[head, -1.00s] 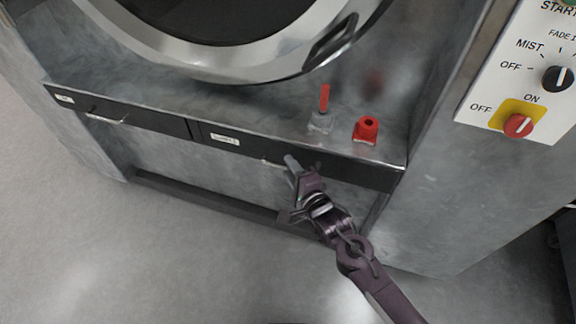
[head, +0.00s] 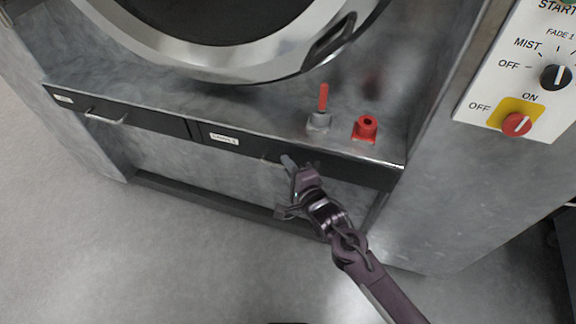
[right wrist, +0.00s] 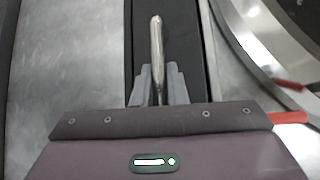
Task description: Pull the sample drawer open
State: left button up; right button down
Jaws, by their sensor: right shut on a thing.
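The sample drawer (head: 350,173) is the right one of two black drawer fronts under the washer's ledge, with a small white label (head: 224,139). Its front looks flush with the cabinet. Its metal bar handle (head: 268,160) is partly hidden by my right gripper (head: 290,165). In the right wrist view, the handle (right wrist: 157,38) runs between the two grey fingers of my right gripper (right wrist: 160,85), which are shut on it. The black drawer front (right wrist: 186,35) lies behind it. My left gripper is not in view.
The left drawer (head: 150,119) has its own bar handle (head: 105,119). On the ledge stand a red-handled valve (head: 322,108) and a red fitting (head: 365,128). The round door (head: 240,65) is above. A control panel (head: 520,75) is at right. The floor in front is clear.

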jog(key=s+a+p, duration=0.2)
jog(key=s, duration=0.5)
jog(key=s+a+p, duration=0.3)
jog(key=s, duration=0.5)
jog(key=c, duration=1.5)
grip_release()
jog(key=shift+o, duration=0.2)
jog(key=v, duration=0.8)
jog(key=shift+f, duration=0.1)
